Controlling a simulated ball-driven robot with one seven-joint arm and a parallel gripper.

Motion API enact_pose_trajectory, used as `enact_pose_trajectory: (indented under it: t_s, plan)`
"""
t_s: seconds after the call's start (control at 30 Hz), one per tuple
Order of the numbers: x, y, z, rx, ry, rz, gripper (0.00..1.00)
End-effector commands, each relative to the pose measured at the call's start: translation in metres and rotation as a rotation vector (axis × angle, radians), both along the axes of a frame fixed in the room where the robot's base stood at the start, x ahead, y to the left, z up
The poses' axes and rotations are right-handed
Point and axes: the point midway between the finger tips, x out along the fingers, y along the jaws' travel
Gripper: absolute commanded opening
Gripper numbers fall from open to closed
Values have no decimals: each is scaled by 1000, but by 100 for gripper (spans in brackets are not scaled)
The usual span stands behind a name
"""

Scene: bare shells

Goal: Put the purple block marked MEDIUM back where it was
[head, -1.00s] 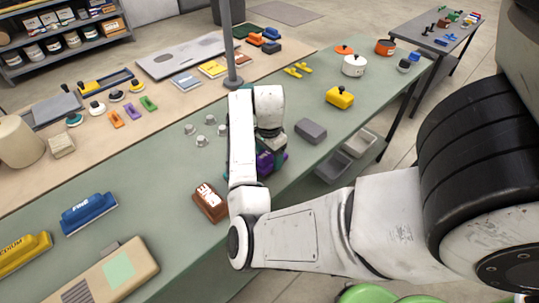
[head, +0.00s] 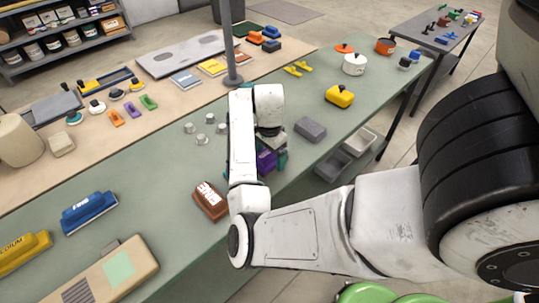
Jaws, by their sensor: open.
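A purple block (head: 266,160) shows at the table's right-hand edge, partly hidden behind my arm. Its marking cannot be read. Whether a jaw touches the block cannot be told.
Several small grey knobs (head: 190,127) and a grey block (head: 310,129) stand nearby. A grey post (head: 228,45) rises behind.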

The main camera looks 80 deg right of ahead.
Motion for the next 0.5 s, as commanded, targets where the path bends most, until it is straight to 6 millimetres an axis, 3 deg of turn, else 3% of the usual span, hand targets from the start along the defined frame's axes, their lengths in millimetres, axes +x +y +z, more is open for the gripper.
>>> enact_pose_trajectory:
  t_s: [0.17,0.5]
  plan:
    - [0,-1,25,-3,-4,-2,93]
    - [2,0,98,-1,-7,-2,93]
